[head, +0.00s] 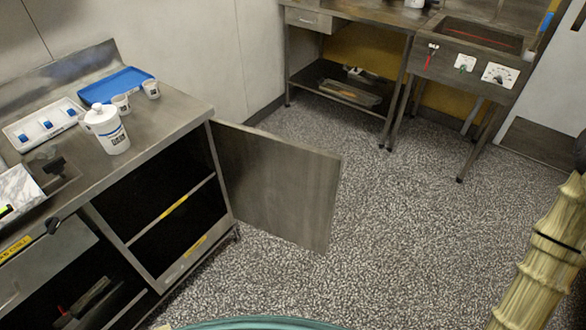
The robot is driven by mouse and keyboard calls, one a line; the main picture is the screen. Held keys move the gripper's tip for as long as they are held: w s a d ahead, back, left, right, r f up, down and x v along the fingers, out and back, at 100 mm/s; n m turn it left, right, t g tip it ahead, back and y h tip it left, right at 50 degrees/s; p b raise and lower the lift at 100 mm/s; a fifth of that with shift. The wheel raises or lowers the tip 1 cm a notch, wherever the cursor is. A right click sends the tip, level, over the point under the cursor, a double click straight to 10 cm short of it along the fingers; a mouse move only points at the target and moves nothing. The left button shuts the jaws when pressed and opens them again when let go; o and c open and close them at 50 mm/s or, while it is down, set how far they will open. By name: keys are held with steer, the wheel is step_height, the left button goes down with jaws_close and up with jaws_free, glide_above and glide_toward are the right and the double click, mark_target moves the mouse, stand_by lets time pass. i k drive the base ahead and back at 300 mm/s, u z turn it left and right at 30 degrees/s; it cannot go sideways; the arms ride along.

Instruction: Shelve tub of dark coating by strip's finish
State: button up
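A white lidded tub (108,132) with a blue and dark label stands upright near the front edge of the steel counter (171,118) at the left. Its contents are hidden, so I cannot tell whether it holds dark coating. Two smaller tubs, one (121,104) and another (151,89), stand behind it by the blue tray. Below the counter is an open cabinet with a shelf (172,208) bearing a yellow strip; a second yellow label (194,244) is on the lower edge. The strips' writing is too small to read. My gripper is not in view.
The cabinet door (281,182) stands swung out over the floor. A blue tray (117,86) and a white tray (42,123) lie on the counter. The speckled floor (400,230) between is clear.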

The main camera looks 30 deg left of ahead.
mark_target(112, 137)
steer(key=i, duration=3.05)
steer(key=u, duration=3.8)
